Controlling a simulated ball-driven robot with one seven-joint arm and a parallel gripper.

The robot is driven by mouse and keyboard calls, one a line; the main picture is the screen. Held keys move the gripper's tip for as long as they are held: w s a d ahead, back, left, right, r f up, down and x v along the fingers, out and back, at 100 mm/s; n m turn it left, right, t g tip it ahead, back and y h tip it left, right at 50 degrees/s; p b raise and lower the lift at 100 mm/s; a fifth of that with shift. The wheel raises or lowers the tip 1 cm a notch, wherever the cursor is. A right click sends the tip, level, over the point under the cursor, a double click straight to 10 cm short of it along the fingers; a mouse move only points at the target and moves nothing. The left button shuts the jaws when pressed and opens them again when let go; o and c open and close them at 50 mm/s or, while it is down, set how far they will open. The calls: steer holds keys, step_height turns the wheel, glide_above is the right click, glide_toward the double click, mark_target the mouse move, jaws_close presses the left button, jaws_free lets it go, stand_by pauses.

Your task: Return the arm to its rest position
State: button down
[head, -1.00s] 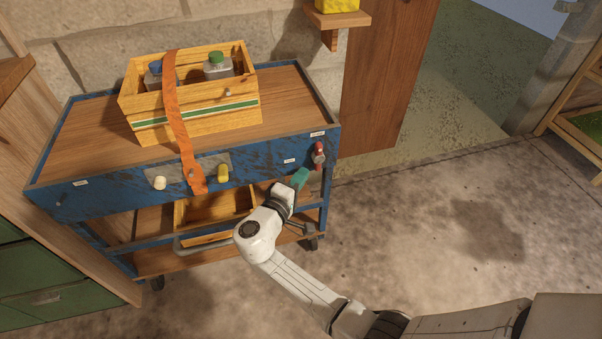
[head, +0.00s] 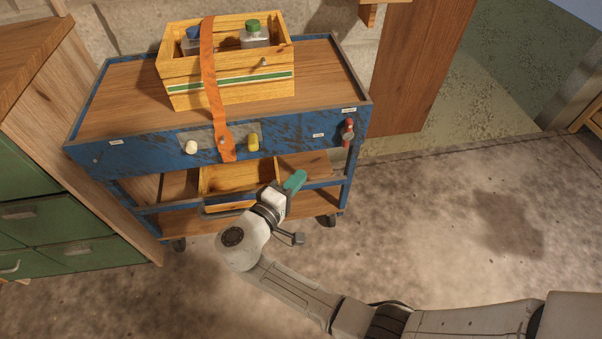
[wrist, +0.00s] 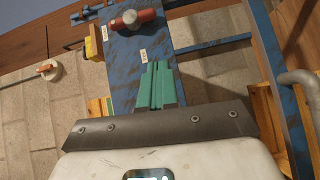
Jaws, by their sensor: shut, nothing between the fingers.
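My gripper (head: 295,181) has teal fingers and is low in front of the blue cart (head: 110,150), apart from its front panel, near the right end. The fingers are closed together and hold nothing. In the wrist view the teal fingers (wrist: 156,86) point toward the blue panel, with the red-handled valve (wrist: 132,20) beyond them. The same red valve (head: 348,132) is at the right end of the panel in the head view. My pale arm reaches in from the lower right.
On the cart top is a wooden crate (head: 185,97) with capped bottles, crossed by an orange strap (head: 209,75). The panel has a white knob (head: 191,147) and a yellow knob (head: 253,142). A green-drawered cabinet (head: 40,215) stands left. The floor at right (head: 430,220) is clear.

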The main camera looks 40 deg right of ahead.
stand_by(0.5)
steer(key=s+d+f+m+g+y, duration=0.1)
steer(key=s+f+g+y, duration=0.1)
steer(key=s+f+y, duration=0.55)
steer(key=s+d+f+m+g+y, duration=0.15)
steer(key=s+y, duration=0.25)
steer(key=s, duration=0.7)
steer(key=s+a+r+t+y, duration=0.1)
steer(key=s+a+r+y, duration=0.2)
steer(key=s+a+y, duration=0.35)
step_height(320, 180, up, 21)
steer(key=h+p, duration=0.1)
steer(key=p, duration=2)
steer(key=shift+w+n, duration=0.35)
steer(key=shift+w, duration=0.05)
